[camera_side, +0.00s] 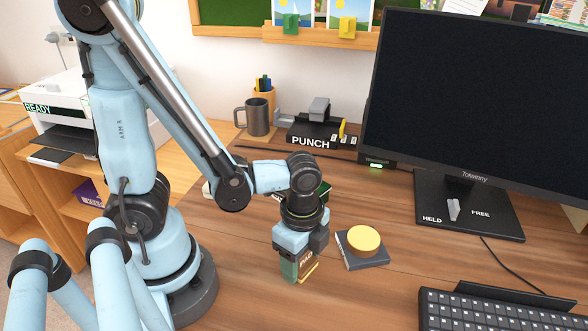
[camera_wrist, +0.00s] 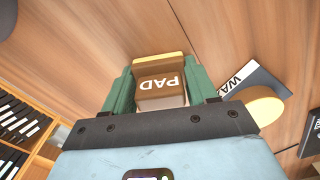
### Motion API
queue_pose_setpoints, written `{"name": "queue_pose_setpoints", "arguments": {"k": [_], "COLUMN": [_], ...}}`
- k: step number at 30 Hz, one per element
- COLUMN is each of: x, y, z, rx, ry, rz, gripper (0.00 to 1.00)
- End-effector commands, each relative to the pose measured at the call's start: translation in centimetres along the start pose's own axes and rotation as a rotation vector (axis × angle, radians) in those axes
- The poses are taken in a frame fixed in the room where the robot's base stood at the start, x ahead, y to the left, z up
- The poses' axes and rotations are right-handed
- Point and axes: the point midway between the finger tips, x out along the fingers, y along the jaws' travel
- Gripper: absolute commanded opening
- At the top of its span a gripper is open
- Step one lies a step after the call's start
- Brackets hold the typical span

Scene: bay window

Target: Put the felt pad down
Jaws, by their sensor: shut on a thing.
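The felt pad (camera_wrist: 160,85) is a brown block marked PAD with a pale yellow edge. My gripper (camera_wrist: 160,92) is shut on it, with a green finger on either side. In the side view my gripper (camera_side: 297,268) points down at the desk, and the pad (camera_side: 308,264) shows at its lower right side. The pad is low over the wooden desk; I cannot tell whether it touches. The finger and gripper body hide part of it.
A yellow round piece (camera_side: 364,239) lies on a dark flat block (camera_side: 352,259) just right of my gripper. A keyboard (camera_side: 490,312) and monitor (camera_side: 470,110) are further right. A black punch (camera_side: 318,135) and a mug (camera_side: 257,117) stand behind. Desk in front is bare.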

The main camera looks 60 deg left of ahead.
Motion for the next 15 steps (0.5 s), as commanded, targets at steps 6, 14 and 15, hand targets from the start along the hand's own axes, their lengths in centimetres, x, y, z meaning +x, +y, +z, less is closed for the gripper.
{"name": "queue_pose_setpoints", "arguments": {"k": [6,14,15], "x": [0.17,0.57,0.57], "y": [-0.01,-0.02,-0.05], "z": [-0.01,-0.02,-0.04], "rx": [0.000,0.000,0.000], "ry": [0.000,0.002,0.002], "rz": [0.000,-0.001,-0.002], "gripper": [0.13,0.76,0.82]}}
